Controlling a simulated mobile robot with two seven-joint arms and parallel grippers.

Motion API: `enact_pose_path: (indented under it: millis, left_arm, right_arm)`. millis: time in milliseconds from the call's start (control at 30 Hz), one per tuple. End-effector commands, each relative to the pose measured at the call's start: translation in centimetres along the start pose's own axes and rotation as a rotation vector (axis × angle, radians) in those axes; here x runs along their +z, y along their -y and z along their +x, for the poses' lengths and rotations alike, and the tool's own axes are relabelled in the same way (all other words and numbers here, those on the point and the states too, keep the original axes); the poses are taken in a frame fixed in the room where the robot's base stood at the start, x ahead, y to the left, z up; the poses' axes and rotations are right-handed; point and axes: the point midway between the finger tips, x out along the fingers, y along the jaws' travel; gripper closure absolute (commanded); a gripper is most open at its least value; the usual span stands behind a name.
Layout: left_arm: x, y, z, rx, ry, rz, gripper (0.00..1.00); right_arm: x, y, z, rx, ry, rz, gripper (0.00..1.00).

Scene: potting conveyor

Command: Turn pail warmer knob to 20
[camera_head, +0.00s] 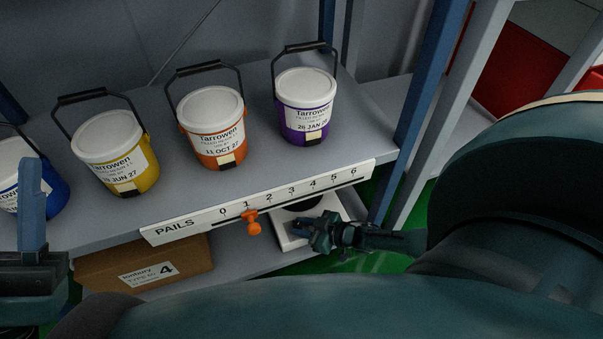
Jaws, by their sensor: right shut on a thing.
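The pail warmer (289,241) looks like a white unit with a dark round top, on the lower shelf, partly under the upper shelf's front edge. My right gripper (322,232) is at the warmer's front right part, with its jaws shut. The knob is hidden by the jaws, which are where it would be; its setting and any numbers around it cannot be read. My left gripper (32,215) shows only in part at the left edge, with one upright finger visible; whether it is open cannot be told.
Blue, yellow, orange and purple pails (307,106) stand on the upper shelf (225,180). Its front strip, marked PAILS (190,222), has an orange slider (252,221) near 1. A cardboard box (110,268) lies on the lower shelf. A blue post (425,85) stands right.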

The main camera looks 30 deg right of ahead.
Motion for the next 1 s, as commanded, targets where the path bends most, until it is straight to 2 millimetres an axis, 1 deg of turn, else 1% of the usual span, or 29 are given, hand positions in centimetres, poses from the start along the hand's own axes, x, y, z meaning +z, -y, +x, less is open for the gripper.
enact_pose_path:
  millis: [100, 233, 633, 667, 900, 1000]
  left_arm:
    - [0.04, -0.02, -0.02, 0.0, 0.001, 0.0, 0.53]
    - [0.05, -0.02, -0.03, 0.0, 0.001, 0.0, 0.53]
    - [0.07, -0.02, -0.03, 0.0, 0.002, -0.001, 0.53]
    - [0.07, -0.02, -0.03, 0.0, 0.002, -0.001, 0.53]
    - [0.08, -0.02, -0.03, 0.0, 0.002, -0.001, 0.53]
    - [0.08, -0.02, -0.04, 0.0, 0.002, -0.001, 0.53]
  right_arm:
    - [-0.01, -0.15, 0.18, -0.081, 0.001, -0.035, 0.97]
    - [0.02, -0.17, 0.1, -0.132, 0.003, -0.054, 0.97]
    - [0.02, -0.1, 0.02, -0.154, 0.003, -0.059, 0.97]
    - [0.02, -0.1, 0.02, -0.154, 0.003, -0.059, 0.73]
    - [0.01, -0.15, 0.0, -0.152, 0.002, -0.06, 0.53]
    - [0.01, -0.18, -0.01, -0.152, 0.002, -0.06, 0.53]
